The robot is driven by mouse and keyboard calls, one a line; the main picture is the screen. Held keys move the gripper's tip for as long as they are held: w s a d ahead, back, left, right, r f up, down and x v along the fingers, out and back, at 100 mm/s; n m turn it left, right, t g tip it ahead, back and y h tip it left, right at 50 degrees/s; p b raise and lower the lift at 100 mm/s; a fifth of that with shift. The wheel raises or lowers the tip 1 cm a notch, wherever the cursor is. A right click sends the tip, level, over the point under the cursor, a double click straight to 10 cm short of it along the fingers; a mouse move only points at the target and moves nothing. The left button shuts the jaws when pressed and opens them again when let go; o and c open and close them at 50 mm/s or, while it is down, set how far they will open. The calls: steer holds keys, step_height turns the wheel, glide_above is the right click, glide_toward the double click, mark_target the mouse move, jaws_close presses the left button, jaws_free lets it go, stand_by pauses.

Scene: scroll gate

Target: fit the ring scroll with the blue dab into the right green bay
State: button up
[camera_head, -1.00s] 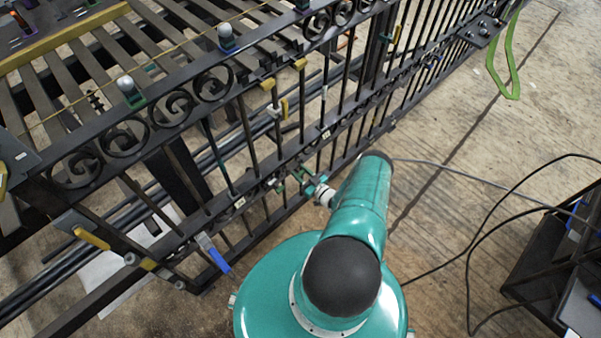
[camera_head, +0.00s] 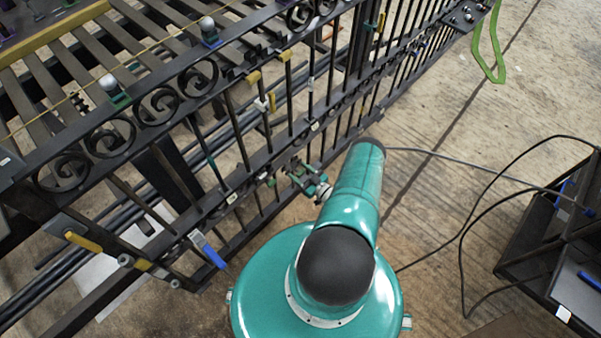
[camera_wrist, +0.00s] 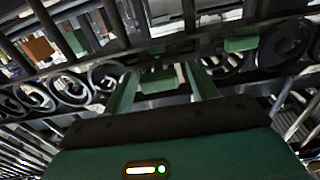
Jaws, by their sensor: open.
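My gripper (camera_wrist: 160,82) shows its two green fingers spread apart in the wrist view. In the head view, my gripper (camera_head: 306,180) is beside the gate's bars, below the scroll row. A green block (camera_wrist: 159,79) shows between the fingers; I cannot tell whether it touches them. Another green block (camera_wrist: 241,43) is on the rail to the right. Black ring scrolls (camera_wrist: 105,77) line the rail at left, with a dark scroll (camera_wrist: 284,45) at far right. The same row of scrolls (camera_head: 110,135) runs along the gate top. I cannot make out a blue dab on any scroll.
The black gate (camera_head: 215,200) stands close in front of me. A blue-handled clamp (camera_head: 207,250) is on its lower rail. A black cable (camera_head: 462,245) crosses the floor to a dark frame (camera_head: 560,240) at right. The floor between is otherwise open.

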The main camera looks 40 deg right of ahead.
steer(key=s, duration=1.3)
steer(key=shift+s+d, duration=0.2)
steer(key=shift+s, duration=0.2)
